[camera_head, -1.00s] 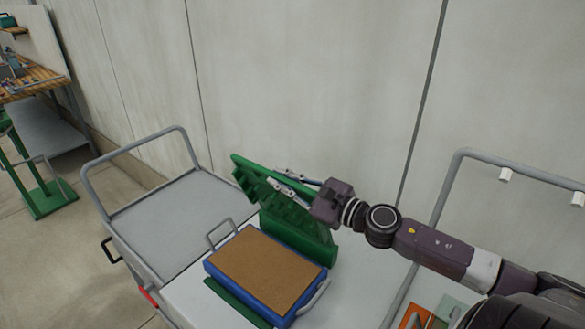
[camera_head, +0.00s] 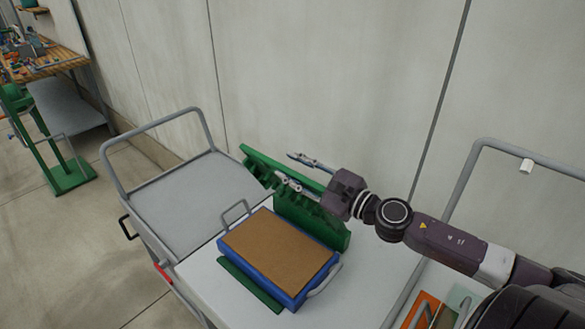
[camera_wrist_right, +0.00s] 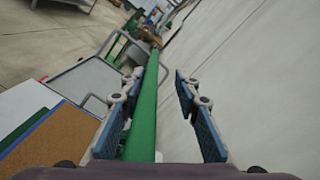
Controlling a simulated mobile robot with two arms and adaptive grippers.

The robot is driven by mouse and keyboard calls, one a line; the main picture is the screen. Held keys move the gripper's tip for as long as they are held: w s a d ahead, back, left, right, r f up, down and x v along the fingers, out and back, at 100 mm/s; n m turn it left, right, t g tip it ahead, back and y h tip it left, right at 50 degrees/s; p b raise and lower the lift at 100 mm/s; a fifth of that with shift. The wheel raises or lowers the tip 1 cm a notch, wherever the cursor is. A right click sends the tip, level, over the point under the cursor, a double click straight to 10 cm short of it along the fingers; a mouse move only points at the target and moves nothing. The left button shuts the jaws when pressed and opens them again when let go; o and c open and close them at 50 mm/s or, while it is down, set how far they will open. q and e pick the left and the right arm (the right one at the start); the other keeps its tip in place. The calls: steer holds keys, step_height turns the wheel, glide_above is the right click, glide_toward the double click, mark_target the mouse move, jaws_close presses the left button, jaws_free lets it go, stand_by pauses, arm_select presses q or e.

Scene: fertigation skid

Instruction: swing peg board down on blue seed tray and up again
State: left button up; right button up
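The green peg board (camera_head: 262,160) stands raised and tilted behind the blue seed tray (camera_head: 262,280), its pegs showing on the side toward the tray. The tray has a flat brown fill and metal handles, and lies below and in front of the board, apart from its pegs. My right gripper (camera_head: 302,172) is at the board's upper edge with its fingers spread. In the right wrist view, the board's green edge (camera_wrist_right: 146,105) runs between the open fingers (camera_wrist_right: 160,108), nearer the left finger, with a clear gap to the right finger. My left gripper is not in view.
A grey cart (camera_head: 190,200) with a tubular rail carries the set-up; its left part is bare. A pale wall (camera_head: 340,80) rises close behind. A workbench (camera_head: 50,65) and a green stand (camera_head: 65,175) are at far left. Orange and green panels (camera_head: 422,310) lie at lower right.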

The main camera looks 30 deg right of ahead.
steer(key=shift+s+d+f, duration=0.1)
steer(key=shift+s+d, duration=0.1)
steer(key=shift+s, duration=0.35)
steer(key=v, duration=1)
steer(key=shift+s, duration=0.4)
